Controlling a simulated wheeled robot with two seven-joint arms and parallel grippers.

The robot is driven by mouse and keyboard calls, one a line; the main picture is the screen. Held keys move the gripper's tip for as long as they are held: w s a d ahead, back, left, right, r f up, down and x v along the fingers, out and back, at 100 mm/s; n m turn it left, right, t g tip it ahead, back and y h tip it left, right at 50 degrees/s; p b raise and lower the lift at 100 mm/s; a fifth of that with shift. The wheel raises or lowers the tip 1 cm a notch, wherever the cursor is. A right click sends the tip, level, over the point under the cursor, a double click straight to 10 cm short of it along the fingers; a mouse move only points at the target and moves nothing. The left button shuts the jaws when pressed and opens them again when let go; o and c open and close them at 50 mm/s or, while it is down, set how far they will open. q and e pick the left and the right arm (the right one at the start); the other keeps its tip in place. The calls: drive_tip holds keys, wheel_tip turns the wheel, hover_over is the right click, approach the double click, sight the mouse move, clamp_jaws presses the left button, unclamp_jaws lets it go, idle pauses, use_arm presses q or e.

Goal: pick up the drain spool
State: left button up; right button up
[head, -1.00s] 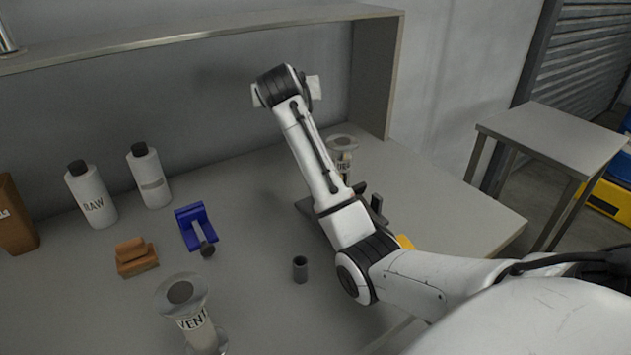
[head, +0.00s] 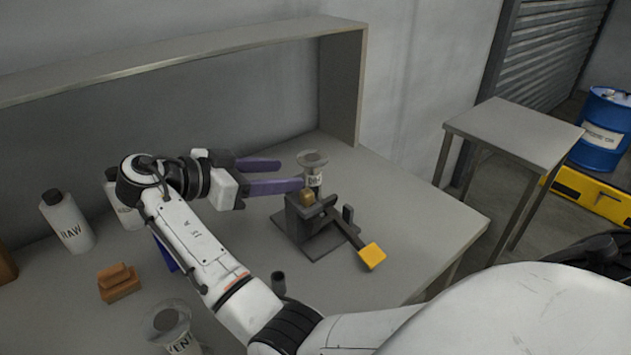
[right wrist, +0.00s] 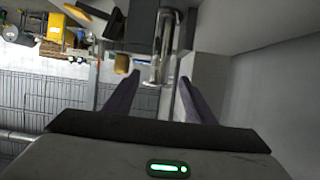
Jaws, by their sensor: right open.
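The drain spool is most likely the pale, flanged spool (head: 313,178) standing upright behind the dark clamp fixture; its label is too small to read surely. Its wide top flange shows, and its lower part is hidden by the fixture. My right gripper (head: 291,174) is open, with its two purple fingers pointing right at the spool from its left side. In the right wrist view a shiny clear tube with a flange (right wrist: 163,48) shows just beyond and between the open fingertips (right wrist: 158,78). I see no contact. My left gripper is not in view.
The dark clamp fixture (head: 318,240) with a yellow-ended lever (head: 373,256) stands close in front of the spool. A VENT spool (head: 170,322), an orange-brown block (head: 118,283), a small dark cup (head: 278,283) and a RAW bottle (head: 67,222) are on the bench. The right bench end is clear.

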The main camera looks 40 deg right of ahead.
sight(305, 172)
drive_tip(key=x, duration=0.9)
drive_tip(key=shift+d, duration=0.2)
drive_tip(key=c, duration=1.3)
drive_tip(key=shift+o, duration=0.2)
drive_tip(key=shift+w, duration=0.1)
